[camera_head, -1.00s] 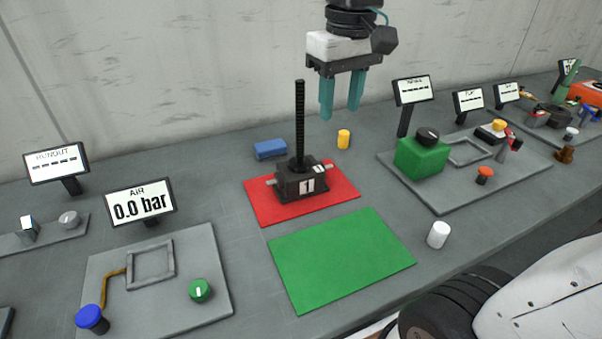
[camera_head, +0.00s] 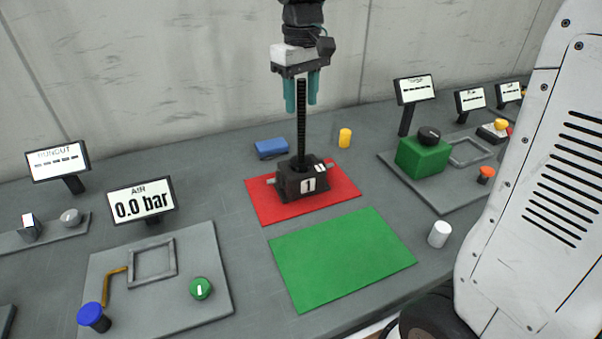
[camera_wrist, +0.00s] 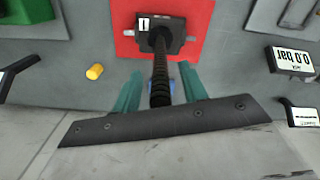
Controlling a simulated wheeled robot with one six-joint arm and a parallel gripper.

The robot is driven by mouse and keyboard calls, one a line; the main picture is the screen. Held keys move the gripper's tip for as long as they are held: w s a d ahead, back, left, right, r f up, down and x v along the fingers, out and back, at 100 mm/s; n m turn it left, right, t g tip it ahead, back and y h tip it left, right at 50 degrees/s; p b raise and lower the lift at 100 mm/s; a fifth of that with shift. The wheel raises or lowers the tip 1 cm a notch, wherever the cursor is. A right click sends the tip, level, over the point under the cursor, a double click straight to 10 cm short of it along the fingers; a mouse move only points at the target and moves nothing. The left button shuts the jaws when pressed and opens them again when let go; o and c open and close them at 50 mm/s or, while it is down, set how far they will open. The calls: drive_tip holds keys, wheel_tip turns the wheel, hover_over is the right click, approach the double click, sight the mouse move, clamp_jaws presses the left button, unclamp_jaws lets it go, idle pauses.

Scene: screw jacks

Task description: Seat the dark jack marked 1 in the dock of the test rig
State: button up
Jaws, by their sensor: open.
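The dark jack marked 1 (camera_head: 299,182) stands upright on the red mat (camera_head: 335,190), its ribbed black screw (camera_head: 301,125) pointing up. My gripper (camera_head: 301,103) is open, with its teal fingers near the top of the screw in the head view. In the wrist view the screw (camera_wrist: 160,75) runs between my two fingers (camera_wrist: 160,90), and the jack body (camera_wrist: 172,36) lies beyond the fingertips. I cannot tell whether either finger touches the screw. Rectangular frames show on the left plate, by the AIR display (camera_head: 140,199), and on the right plate; I cannot tell which is the test rig's dock.
An empty green mat (camera_head: 340,258) lies in front of the red one. A blue block (camera_head: 271,148), a yellow cylinder (camera_head: 345,138) and a white cylinder (camera_head: 439,234) stand nearby. The left plate (camera_head: 215,245) carries a green knob and a blue button. A green box (camera_head: 422,157) stands at right.

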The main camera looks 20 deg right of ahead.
drive_tip(key=shift+f, duration=0.85)
clamp_jaws()
idle(0.7)
drive_tip(key=shift+r, duration=0.2)
